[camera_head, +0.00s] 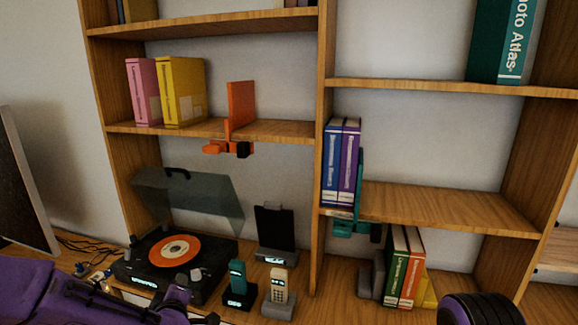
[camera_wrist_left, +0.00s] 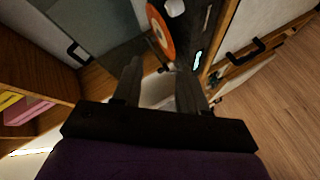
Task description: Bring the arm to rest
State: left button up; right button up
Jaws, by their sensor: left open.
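My left arm, purple and black, comes in along the lower left of the head view, in front of the wooden shelf unit (camera_head: 322,180). Its fingers cannot be made out clearly there. In the left wrist view my left gripper (camera_wrist_left: 160,88) is open, its two dark fingers apart with nothing held between them. Beyond the fingertips is the record player (camera_wrist_left: 190,42) with its orange disc; it also shows in the head view (camera_head: 205,285) with its smoky lid raised. A dark rounded part of mine is at the bottom right; my right gripper does not show.
A dark green handset (camera_head: 238,278) and a beige handset (camera_head: 279,286) stand in docks right of the record player. Pink and yellow binders (camera_head: 181,92) stand beside an orange bookend (camera_head: 240,105). Blue and purple books (camera_head: 341,165) stand on the right shelf, clear further right.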

pick_arm(q)
jog(key=s+f+m+g+h, duration=0.1)
jog(key=s+f+m, duration=0.1)
jog(key=s+f, duration=0.3)
jog(key=s+f+m+g, duration=0.1)
jog(key=s+f+g, duration=0.15)
jog(key=f, duration=0.45)
jog(key=s+a+f+m+g, duration=0.1)
jog(key=s+f, duration=0.4)
jog(key=s, duration=0.5)
jog(key=s+a+f+m+g+b, duration=0.1)
jog(key=s+f+m+g, duration=0.1)
jog(key=s+f, duration=0.4)
jog(key=s+a+f+m+g, duration=0.1)
jog(key=s+f, duration=0.5)
jog(key=s, duration=0.8)
jog(key=m+g, duration=0.1)
jog(key=g, duration=0.1)
jog(key=shift+f+g+b, duration=0.25)
jog(key=shift+g+b, duration=0.05)
jog(key=shift+g, duration=0.05)
jog(key=shift+w, duration=0.1)
